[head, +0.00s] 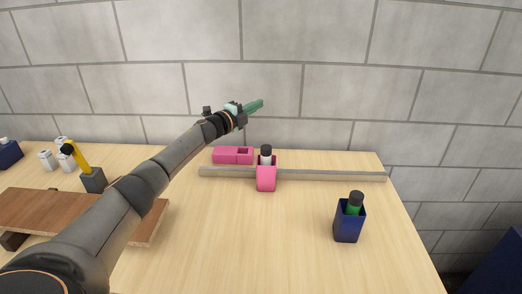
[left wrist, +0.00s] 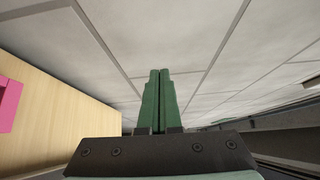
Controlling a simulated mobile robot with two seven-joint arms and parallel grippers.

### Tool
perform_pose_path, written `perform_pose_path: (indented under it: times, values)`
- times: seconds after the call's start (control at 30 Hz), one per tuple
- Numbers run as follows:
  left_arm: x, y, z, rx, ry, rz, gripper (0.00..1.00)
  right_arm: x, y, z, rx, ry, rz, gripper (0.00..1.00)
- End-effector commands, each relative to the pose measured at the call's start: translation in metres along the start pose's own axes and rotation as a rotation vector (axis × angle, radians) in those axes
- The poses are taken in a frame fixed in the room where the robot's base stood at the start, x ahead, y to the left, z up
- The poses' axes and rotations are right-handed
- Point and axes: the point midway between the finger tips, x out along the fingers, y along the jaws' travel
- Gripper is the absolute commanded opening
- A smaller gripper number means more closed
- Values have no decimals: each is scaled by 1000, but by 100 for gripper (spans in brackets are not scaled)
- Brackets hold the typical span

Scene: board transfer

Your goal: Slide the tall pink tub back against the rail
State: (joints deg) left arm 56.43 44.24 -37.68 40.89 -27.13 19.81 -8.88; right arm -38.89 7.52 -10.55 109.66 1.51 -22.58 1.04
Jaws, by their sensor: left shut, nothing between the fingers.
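The tall pink tub (head: 266,180) stands upright at the middle of the rail (head: 325,176), hiding part of it. A white bottle with a black cap (head: 266,151) rises from its top, seemingly inside it. I cannot tell whether the tub touches the rail. My left gripper (head: 256,105) is high in front of the grey wall, above and behind the tub and apart from it. Its green fingers are shut and empty, as the left wrist view (left wrist: 158,76) also shows. A pink object (left wrist: 8,104) is cut off at that view's left edge. My right gripper is out of view.
A low pink box (head: 232,155) lies behind the rail, left of the tub. A navy tub with a green bottle (head: 347,224) stands at front right. A brown board (head: 40,208) and a dark block with a yellow handle (head: 92,180) are left. The front middle of the table is clear.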

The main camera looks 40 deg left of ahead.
Motion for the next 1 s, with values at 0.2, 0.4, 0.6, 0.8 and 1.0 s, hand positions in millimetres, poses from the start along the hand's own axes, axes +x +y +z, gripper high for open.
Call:
perform_pose_path:
  times: [0.2, 0.4, 0.6, 0.8, 1.0]
  values:
    - [-13, 10, -2, -7, -46, 27, 0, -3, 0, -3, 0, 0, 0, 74]
    - [-20, 12, -9, -10, -50, 30, 0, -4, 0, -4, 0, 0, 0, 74]
    - [-32, 10, -23, -9, -49, 30, 0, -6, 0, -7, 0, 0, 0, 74]
    - [-48, 11, -40, -10, -48, 31, 0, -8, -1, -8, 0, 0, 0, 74]
    - [-64, 10, -59, -11, -48, 31, 0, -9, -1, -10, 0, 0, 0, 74]
